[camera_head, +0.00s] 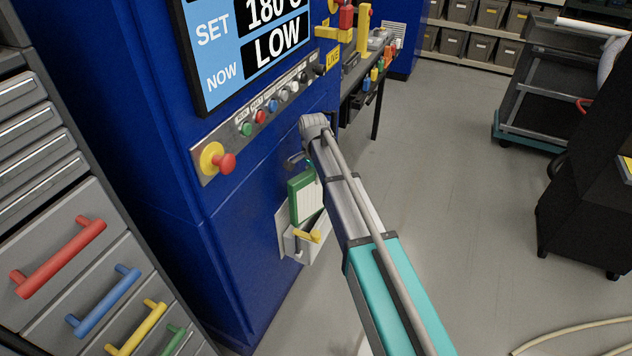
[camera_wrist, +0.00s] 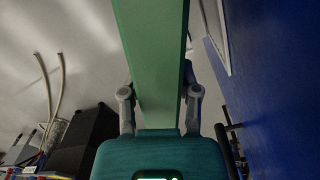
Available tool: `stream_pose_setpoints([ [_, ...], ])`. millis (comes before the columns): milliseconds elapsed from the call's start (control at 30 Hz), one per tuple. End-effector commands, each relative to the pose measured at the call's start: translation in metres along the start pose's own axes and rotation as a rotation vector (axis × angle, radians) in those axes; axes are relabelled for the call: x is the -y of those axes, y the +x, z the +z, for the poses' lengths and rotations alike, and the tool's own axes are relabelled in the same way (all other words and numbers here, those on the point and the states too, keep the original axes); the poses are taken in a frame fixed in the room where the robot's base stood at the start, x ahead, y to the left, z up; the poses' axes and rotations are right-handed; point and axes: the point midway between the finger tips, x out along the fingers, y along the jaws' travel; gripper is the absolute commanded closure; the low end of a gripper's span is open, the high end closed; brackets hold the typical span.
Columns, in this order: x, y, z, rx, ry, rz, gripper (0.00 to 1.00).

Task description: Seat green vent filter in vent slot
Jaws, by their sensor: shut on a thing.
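The green vent filter (camera_head: 295,205), a green frame with a pale ribbed face, stands upright just above the grey slot holder with the yellow handle in the head view. In the wrist view the filter (camera_wrist: 152,50) is a long green edge running up from between my fingers. My gripper (camera_wrist: 159,98) is shut on it, one finger on each side. The vent slot (camera_head: 290,243) is a pale plate and box low on the blue machine, partly hidden by the filter and my arm. I cannot tell whether the filter's lower edge is inside it.
The yellow handle (camera_head: 316,236) sticks out at the slot's front. The blue machine (camera_head: 235,250) rises close beside, with a red mushroom button (camera_head: 224,163) above left. A drawer cabinet (camera_head: 75,260) stands at left. The grey floor (camera_head: 450,190) is open at right, before a dark cart (camera_head: 545,100).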

Motion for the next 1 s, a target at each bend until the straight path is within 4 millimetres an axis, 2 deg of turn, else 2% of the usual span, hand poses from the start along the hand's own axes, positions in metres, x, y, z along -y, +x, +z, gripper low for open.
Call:
stream_pose_setpoints([
  [1000, 0.001, 0.017, 0.001, 0.000, -0.002, 0.000, 1.00],
])
